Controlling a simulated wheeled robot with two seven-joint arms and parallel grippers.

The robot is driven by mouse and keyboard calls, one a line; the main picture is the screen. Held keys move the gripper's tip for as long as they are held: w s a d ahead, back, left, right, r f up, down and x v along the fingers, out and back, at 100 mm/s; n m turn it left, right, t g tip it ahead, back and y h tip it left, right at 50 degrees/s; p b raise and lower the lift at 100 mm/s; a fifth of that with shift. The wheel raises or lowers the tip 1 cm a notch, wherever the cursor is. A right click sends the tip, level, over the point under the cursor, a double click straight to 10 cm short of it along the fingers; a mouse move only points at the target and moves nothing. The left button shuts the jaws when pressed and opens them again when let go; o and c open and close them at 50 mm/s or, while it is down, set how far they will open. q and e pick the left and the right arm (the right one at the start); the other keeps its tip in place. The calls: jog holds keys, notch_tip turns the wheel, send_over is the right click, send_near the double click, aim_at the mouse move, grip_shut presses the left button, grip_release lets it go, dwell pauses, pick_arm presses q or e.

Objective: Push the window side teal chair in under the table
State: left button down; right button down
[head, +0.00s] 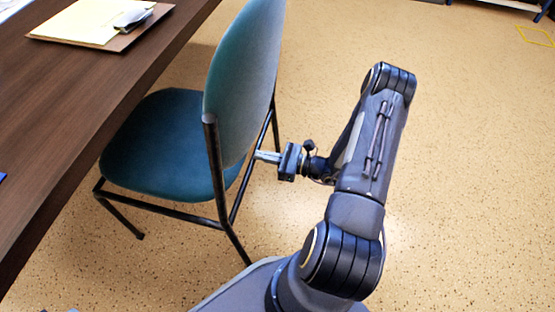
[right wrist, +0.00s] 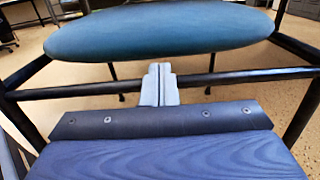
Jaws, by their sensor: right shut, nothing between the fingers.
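The teal chair (head: 160,140) stands beside the dark wooden table (head: 95,90) in the head view, its seat front partly beneath the table edge and its backrest (head: 243,85) outside it. My right gripper (head: 262,156) is shut and empty, behind the chair at its back, just below the backrest. In the right wrist view the shut fingers (right wrist: 160,82) point at the seat (right wrist: 160,30) and overlap the dark rear crossbar (right wrist: 215,78); I cannot tell whether they touch it. My left gripper is not in view.
A brown clipboard (head: 130,36) with papers lies on the table. The speckled floor (head: 470,170) to the right of my right arm is clear. Dark furniture legs (head: 540,12) show at the far top right, near a yellow floor marking (head: 535,36).

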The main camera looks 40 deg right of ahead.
jog(key=v, duration=0.8)
jog(key=shift+s+d, duration=0.25)
jog(key=shift+d, duration=0.05)
